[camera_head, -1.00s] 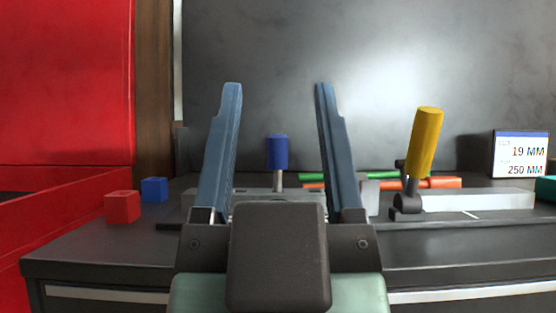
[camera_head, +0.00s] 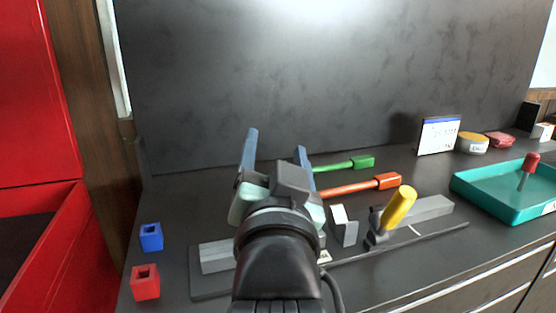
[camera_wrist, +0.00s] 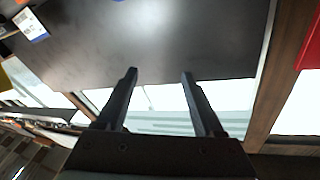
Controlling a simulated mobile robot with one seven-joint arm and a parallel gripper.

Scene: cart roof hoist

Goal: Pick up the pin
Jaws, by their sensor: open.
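A pin with a red head (camera_head: 530,161) and a thin metal shank stands in the teal tray (camera_head: 485,208) at the right of the head view. My gripper (camera_head: 276,141) is well to its left, over the bench fixture, and seen from behind. Its two blue-grey fingers are apart and nothing shows between them. In the wrist view the open fingers (camera_wrist: 160,73) also have nothing between them. A blue-headed pin seen earlier in the fixture is not visible now; my gripper and arm cover part of that area.
A fixture rail (camera_head: 215,257) and a yellow-handled clamp (camera_head: 398,207) stand on the dark bench. Green (camera_head: 362,162) and orange (camera_head: 388,181) handled tools lie behind. Red (camera_head: 145,282) and blue (camera_head: 151,237) blocks sit left. A sign (camera_head: 438,135) stands before the back panel.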

